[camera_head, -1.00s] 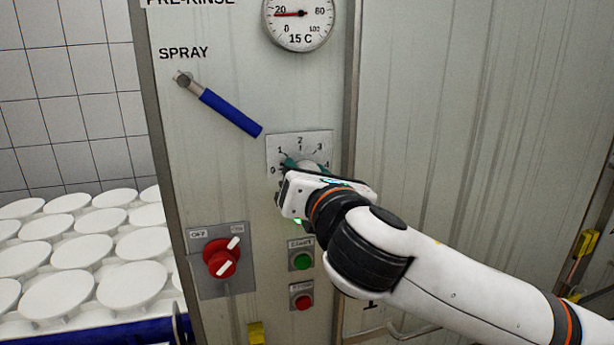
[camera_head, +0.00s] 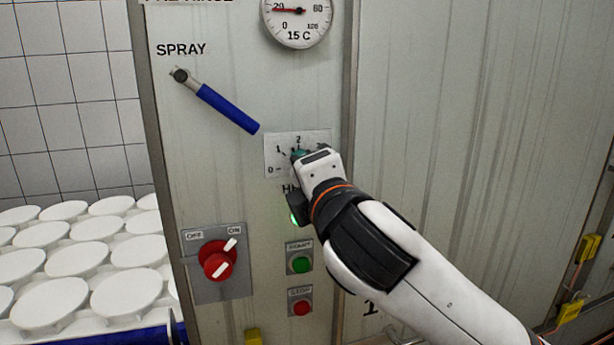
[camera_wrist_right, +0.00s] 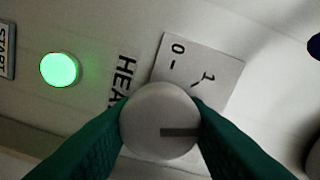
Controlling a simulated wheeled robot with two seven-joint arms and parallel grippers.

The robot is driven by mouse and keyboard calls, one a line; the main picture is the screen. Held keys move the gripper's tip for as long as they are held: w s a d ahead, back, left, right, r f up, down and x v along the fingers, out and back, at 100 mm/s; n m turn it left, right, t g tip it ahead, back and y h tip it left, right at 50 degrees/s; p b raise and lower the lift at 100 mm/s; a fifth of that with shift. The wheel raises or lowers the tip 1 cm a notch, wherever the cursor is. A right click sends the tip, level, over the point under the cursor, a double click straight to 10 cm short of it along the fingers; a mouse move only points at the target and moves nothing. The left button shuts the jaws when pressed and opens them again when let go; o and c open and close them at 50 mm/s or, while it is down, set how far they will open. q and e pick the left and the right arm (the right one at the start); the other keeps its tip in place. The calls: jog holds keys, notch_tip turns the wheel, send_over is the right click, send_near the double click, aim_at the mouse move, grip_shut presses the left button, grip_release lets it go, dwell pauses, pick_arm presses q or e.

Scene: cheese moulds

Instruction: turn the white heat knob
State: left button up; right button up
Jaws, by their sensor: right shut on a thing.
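The white heat knob (camera_wrist_right: 150,112) is round, with a dark pointer line. In the right wrist view it sits between my right gripper's green fingers (camera_wrist_right: 160,135), which are shut on its sides. The pointer line points right in that view, away from the HEAT lettering. The dial plate (camera_wrist_right: 227,72) shows 0 and 1 there; its other marks are hidden. My left gripper is not in view.
A lit green lamp (camera_head: 293,217) is just below the gripper. Below are the green START button (camera_head: 300,264), red STOP button (camera_head: 301,308) and red OFF/ON switch (camera_head: 212,268). The blue spray lever (camera_head: 228,108) is upper left, the gauge (camera_head: 297,20) above. White moulds (camera_head: 50,300) stand left.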

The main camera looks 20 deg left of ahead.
jog(key=shift+m, duration=1.6)
jog(key=shift+f, duration=0.1)
jog(key=o, duration=1)
jog(key=shift+c, duration=0.2)
jog(key=b+v, duration=0.3)
jog(key=v, duration=0.9)
jog(key=shift+w+d, duration=0.1)
